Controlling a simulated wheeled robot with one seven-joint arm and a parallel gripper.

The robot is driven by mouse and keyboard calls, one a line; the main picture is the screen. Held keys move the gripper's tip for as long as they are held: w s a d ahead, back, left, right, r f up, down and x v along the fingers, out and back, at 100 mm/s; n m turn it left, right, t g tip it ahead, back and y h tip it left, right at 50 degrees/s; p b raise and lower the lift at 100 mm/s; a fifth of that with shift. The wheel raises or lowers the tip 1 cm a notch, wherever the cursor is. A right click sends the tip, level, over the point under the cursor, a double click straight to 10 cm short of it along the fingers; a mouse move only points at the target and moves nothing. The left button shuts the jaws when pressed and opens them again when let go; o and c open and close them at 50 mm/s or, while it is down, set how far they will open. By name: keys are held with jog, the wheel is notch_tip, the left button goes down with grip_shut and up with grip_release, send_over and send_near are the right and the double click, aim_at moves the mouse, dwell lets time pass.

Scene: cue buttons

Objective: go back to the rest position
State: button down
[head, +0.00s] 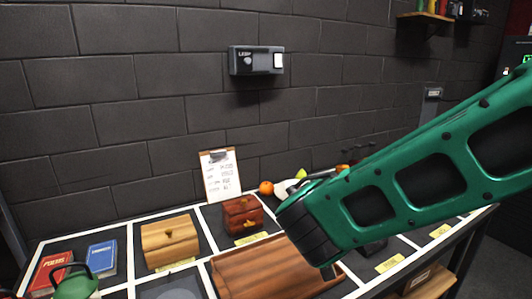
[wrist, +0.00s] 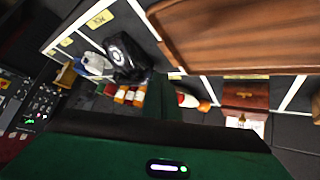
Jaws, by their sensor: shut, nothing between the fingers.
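My arm reaches in from the right in the head view as a green link that ends in a black joint over the table. My gripper (wrist: 160,97) shows in the wrist view as a dark green shape above the green and black hand body. It is shut and empty, apart from the things beyond it. In the head view I cannot make it out. The wooden tray (head: 258,266) lies below and left of the black joint, and part of it is hidden by my arm. It also shows at the top right in the wrist view (wrist: 235,35).
A clipboard (head: 220,176) leans on the wall beneath a grey wall box (head: 256,61). A black telephone (wrist: 124,55) shows in the wrist view.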

jog(key=s+d+m+g, duration=0.25)
jog(key=s+d, duration=0.25)
jog(key=d, duration=0.5)
jog(key=s+d+m+g, duration=0.1)
jog(key=s+d+g, duration=0.3)
jog(key=d, duration=0.6)
jog(key=s+d+g+y, duration=0.1)
jog(key=s+d+y, duration=0.1)
jog(key=s, duration=0.7)
jog(key=s+d+m+g+y, duration=0.1)
jog(key=s+d, duration=0.3)
jog(key=s, duration=0.5)
jog(key=shift+s+r+y, duration=0.15)
jog(key=shift+s+y, duration=0.05)
jog(key=shift+y, duration=0.3)
jog(key=shift+a+m, duration=0.1)
jog(key=shift+m, duration=0.15)
